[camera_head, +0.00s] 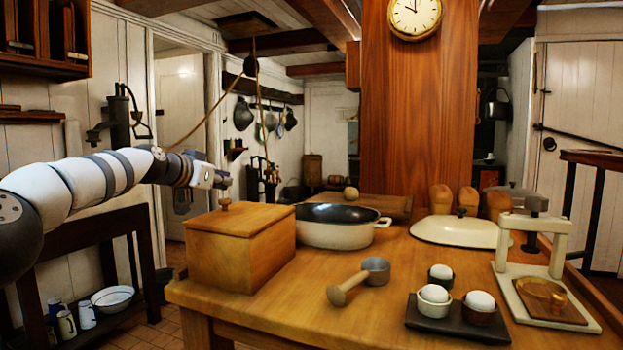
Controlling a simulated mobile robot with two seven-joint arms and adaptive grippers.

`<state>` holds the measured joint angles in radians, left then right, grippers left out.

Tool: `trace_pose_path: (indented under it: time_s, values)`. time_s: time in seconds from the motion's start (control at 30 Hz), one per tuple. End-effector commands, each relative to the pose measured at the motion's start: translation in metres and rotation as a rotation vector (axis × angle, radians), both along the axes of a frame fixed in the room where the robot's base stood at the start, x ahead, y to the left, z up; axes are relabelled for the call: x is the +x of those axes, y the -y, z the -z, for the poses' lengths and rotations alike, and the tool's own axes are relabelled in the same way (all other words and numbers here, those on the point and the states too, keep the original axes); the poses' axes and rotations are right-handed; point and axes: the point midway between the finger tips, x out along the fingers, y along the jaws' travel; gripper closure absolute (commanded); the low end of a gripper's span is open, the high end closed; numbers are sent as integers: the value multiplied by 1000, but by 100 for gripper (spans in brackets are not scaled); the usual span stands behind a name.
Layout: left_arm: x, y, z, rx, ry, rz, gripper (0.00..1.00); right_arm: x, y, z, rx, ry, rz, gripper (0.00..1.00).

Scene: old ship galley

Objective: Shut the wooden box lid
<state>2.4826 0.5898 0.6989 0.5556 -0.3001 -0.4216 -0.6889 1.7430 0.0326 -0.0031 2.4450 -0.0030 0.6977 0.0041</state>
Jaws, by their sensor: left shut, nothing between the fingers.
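The wooden box (234,262) stands at the left end of the wooden table. Its lid (240,220) lies flat on top and looks closed, with a small round knob (224,204) near its left edge. My left gripper (222,180) comes in from the left and is shut and empty. In the picture it is just above the knob, with a small gap between them; I cannot tell its depth relative to the box. My right gripper is not in view.
A white pan (335,234) stands close to the box's right side on the table (300,315). A metal scoop (375,272), a dark tray (455,326) with eggs in cups, a white pot lid (455,233) and a cream press (507,265) are farther right.

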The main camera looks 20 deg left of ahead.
Motion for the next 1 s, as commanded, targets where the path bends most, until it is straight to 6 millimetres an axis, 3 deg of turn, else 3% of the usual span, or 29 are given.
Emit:
trace_pose_path:
  time_s: [0.3, 1.0]
  values:
    - [0, -3, 18, -124, -9, -1, 100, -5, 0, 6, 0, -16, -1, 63]
    - [0, -4, 21, -155, -10, -1, 100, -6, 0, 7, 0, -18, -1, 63]
